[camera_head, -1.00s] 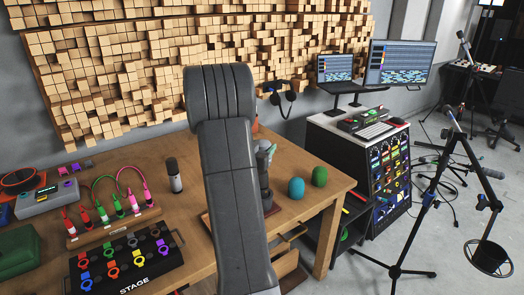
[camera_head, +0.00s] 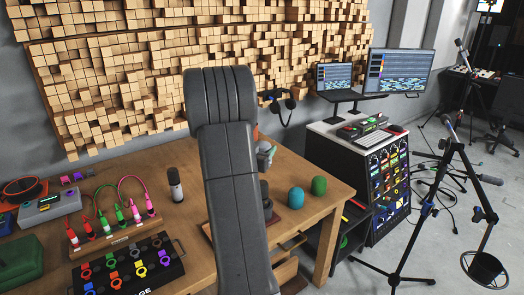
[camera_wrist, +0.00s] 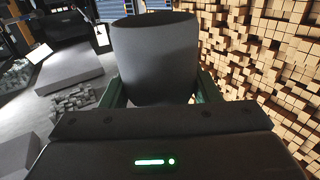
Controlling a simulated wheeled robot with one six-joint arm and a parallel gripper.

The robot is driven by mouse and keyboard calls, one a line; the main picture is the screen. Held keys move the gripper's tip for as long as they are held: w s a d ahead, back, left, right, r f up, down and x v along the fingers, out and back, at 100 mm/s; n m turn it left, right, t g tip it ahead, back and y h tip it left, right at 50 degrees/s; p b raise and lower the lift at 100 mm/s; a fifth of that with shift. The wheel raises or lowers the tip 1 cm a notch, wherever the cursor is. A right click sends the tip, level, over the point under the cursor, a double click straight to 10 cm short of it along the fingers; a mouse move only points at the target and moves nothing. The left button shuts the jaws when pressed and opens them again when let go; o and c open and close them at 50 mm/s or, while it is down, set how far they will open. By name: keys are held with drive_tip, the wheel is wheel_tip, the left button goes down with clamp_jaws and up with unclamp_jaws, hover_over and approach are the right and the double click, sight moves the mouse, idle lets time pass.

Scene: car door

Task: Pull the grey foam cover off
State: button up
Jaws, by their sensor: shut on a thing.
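The grey foam cover (camera_wrist: 155,50) looks like a dark grey rounded cylinder and fills the upper middle of the wrist view. My gripper (camera_wrist: 159,90) is shut on it, with one green finger at each side. In the head view my grey arm link stands in front and hides most of the gripper; only a bit of it (camera_head: 266,152) shows at the right edge of the link. Below that bit, a dark upright piece (camera_head: 266,192) stands on the table, partly hidden. Whether the cover touches anything below it cannot be told.
A teal foam cover (camera_head: 296,197) and a green one (camera_head: 319,185) stand on the wooden table (camera_head: 318,215), right of my arm. A microphone (camera_head: 175,184), a cable rack (camera_head: 113,235) and a pedal box (camera_head: 128,264) are at left. A wood-block wall panel (camera_head: 120,75) is behind.

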drive_tip(key=shift+r+p, duration=1.7)
drive_tip(key=shift+r, duration=0.7)
drive_tip(key=shift+f, duration=0.1)
